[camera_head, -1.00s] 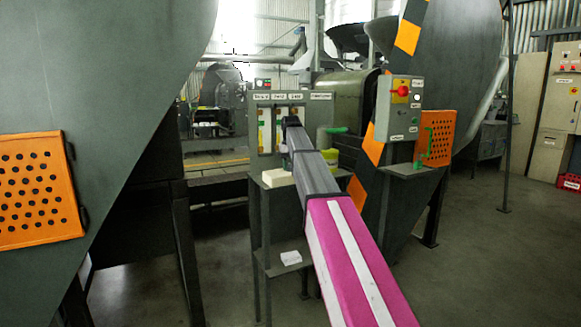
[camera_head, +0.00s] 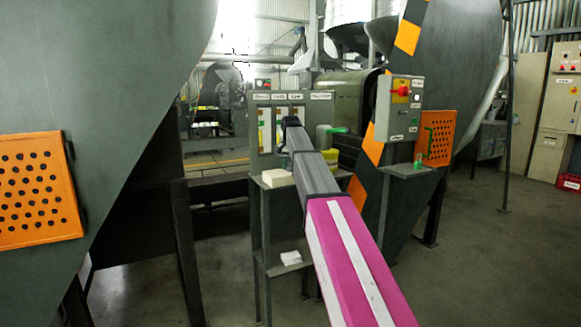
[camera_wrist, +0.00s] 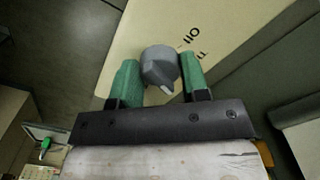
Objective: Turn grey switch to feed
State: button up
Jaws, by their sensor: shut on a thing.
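The grey switch (camera_wrist: 160,66) is a round knob with a pale pointer mark on its lower edge. It stands on a cream panel (camera_wrist: 150,30) that carries black lettering, partly cut off and turned in the wrist view. The green fingers of my gripper (camera_wrist: 159,76) are on both sides of the knob and shut on it. In the head view my arm reaches to the grey control cabinet (camera_head: 264,100) with a row of white labels. The arm hides the knob and my fingertips there.
A second control box (camera_head: 399,108) with a red switch stands to the right, near an orange perforated panel (camera_head: 436,138). A large grey vessel with another orange panel (camera_head: 38,190) fills the left. A pale block (camera_head: 278,178) lies on a ledge below the cabinet.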

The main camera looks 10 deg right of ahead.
dwell(0.3)
jog(key=o, duration=0.9)
notch_tip(320, 180, up, 11)
jog(key=shift+f, duration=0.1)
